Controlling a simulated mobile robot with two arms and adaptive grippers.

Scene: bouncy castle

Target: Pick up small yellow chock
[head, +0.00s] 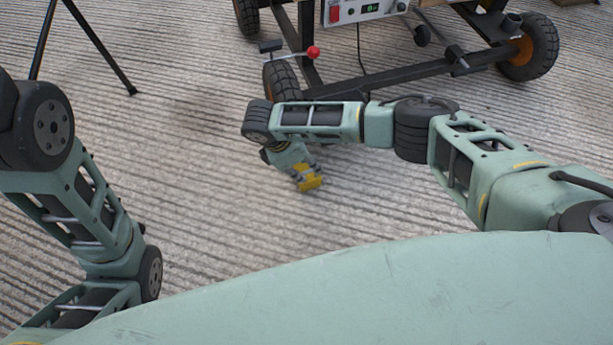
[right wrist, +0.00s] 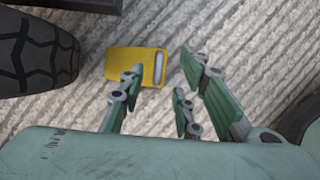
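The small yellow chock (head: 310,184) lies on the ribbed concrete right at the fingertips of my right gripper (head: 303,171) in the head view. In the right wrist view the yellow chock (right wrist: 136,62) has a pale slot at its right end. My right gripper (right wrist: 160,84) is open there. One finger overlaps the chock's lower middle, and the other two fingers stand to the right, apart from it. Whether any finger touches the chock cannot be told. My left arm shows at the left of the head view, but its gripper is out of view.
A wheeled cart frame (head: 400,78) with a control panel (head: 362,10) and a red-knobbed lever (head: 313,52) stands behind my right arm. Its black tyre (right wrist: 38,55) is left of the chock. A tripod leg (head: 100,45) stands at upper left. The concrete between is clear.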

